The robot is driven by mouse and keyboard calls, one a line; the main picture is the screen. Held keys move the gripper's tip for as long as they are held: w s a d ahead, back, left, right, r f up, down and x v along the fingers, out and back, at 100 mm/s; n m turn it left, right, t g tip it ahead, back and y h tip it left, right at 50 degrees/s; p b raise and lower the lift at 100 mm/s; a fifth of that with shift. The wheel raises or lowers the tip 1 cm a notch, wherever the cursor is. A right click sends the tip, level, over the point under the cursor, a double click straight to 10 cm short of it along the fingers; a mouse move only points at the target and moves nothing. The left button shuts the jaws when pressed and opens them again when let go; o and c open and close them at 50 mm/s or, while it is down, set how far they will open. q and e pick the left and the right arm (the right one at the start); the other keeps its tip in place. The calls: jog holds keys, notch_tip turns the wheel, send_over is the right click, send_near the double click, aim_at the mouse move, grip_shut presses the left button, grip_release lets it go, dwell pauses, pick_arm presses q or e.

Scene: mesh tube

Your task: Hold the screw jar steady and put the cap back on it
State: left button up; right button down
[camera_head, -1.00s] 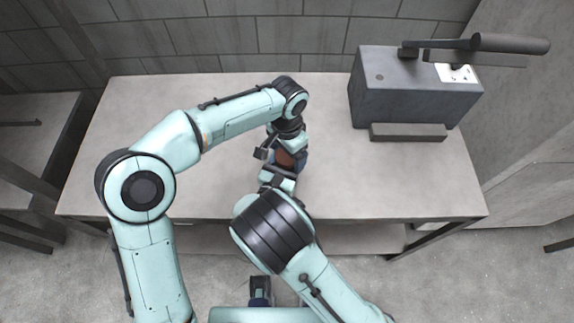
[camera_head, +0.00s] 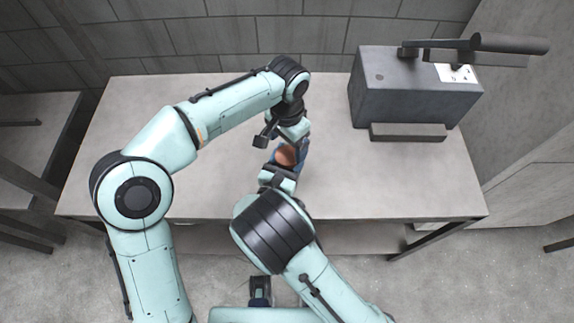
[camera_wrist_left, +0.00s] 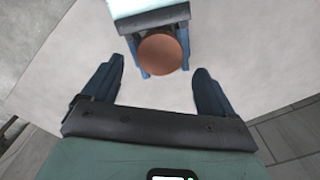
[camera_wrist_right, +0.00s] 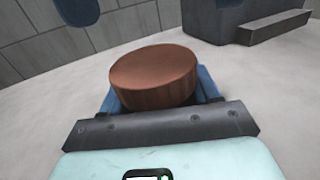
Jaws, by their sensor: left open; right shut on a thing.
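A round brown cap (camera_head: 285,155) faces up between the blue fingers of my right gripper (camera_head: 281,168). Its flat top shows in the left wrist view (camera_wrist_left: 160,54), and its ridged side in the right wrist view (camera_wrist_right: 155,77). The jar body cannot be made out; the cap and right gripper hide what is below, so I cannot tell how the cap sits. My right gripper is shut around the piece under the brown top. My left gripper (camera_wrist_left: 158,68) is open and empty, with its fingers spread and apart from the cap.
A grey box machine (camera_head: 415,92) with a long lever handle (camera_head: 490,43) stands at the table's back right, with a low grey block (camera_head: 407,132) before it. The grey table (camera_head: 190,178) is otherwise bare. Both arms crowd together over its middle.

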aim_at(287, 155)
pick_arm(q)
jog(key=n, duration=0.1)
jog(key=r+n, duration=0.1)
jog(key=n, duration=0.2)
jog(key=shift+r+n, duration=0.3)
jog(key=n, duration=0.1)
jog(key=r+n, duration=0.1)
jog(key=n, duration=0.2)
jog(key=shift+r+n, duration=0.3)
jog(key=shift+r, duration=0.05)
jog(key=shift+f, duration=0.1)
jog(key=shift+f, duration=3.95)
jog(key=c, duration=1.1)
